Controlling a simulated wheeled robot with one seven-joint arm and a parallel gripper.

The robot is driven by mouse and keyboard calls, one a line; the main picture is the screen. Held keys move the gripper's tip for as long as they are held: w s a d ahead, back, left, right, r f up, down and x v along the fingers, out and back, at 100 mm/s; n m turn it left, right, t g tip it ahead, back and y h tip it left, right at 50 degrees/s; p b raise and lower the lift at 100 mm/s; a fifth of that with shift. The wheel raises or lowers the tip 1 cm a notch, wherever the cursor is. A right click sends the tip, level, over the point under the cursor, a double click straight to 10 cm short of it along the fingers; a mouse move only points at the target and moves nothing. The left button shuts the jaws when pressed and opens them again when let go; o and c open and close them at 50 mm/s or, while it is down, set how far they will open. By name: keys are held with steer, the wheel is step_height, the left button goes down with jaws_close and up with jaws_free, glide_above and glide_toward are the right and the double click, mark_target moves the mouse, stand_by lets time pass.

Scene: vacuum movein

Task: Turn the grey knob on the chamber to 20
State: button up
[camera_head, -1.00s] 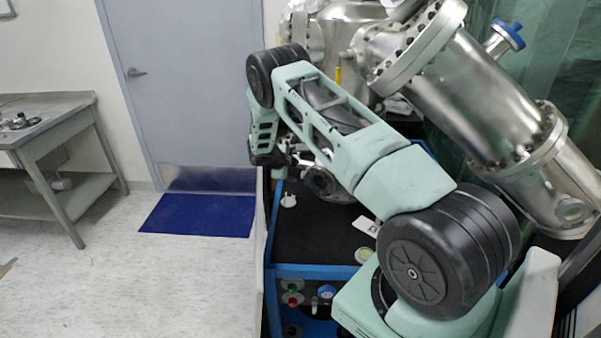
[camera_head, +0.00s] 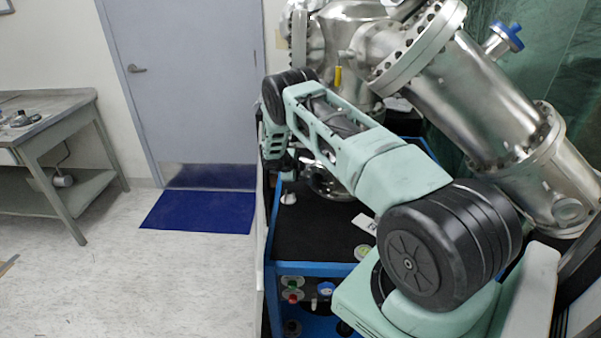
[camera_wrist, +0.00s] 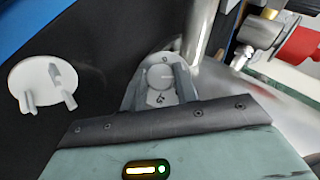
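A small round grey knob (camera_wrist: 159,77) with dark marks near it shows in the wrist view. My gripper (camera_wrist: 160,80) has its two grey fingers apart, one on each side of the knob. I cannot tell whether the fingers touch it, and the marks are too small to read surely. In the head view my gripper (camera_head: 290,163) is mostly behind my arm, beside the steel chamber (camera_head: 470,95). The knob is hidden in that view.
A white disc with pegs (camera_wrist: 45,83) lies on the black surface left of my fingers. The black cart top (camera_head: 310,235) has a blue frame. Steel fittings (camera_wrist: 262,30) stand at the right. Open floor (camera_head: 150,280) and a workbench (camera_head: 50,125) are at the left.

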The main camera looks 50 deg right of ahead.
steer(key=shift+a+f+m+h+b, duration=0.15)
steer(key=shift+f+m+h+b, duration=0.15)
steer(key=shift+b, duration=0.5)
steer(key=shift+f+m+t+h+b, duration=0.15)
steer(key=shift+m+t+h+b, duration=0.25)
steer(key=shift+b, duration=0.6)
steer(key=shift+s+m+h+b, duration=0.1)
steer(key=shift+m+h+b, duration=0.4)
steer(key=shift+b, duration=0.45)
steer(key=shift+r+m+b, duration=0.25)
steer(key=shift+m+b, duration=0.1)
steer(key=shift+m, duration=0.05)
steer(key=o, duration=1)
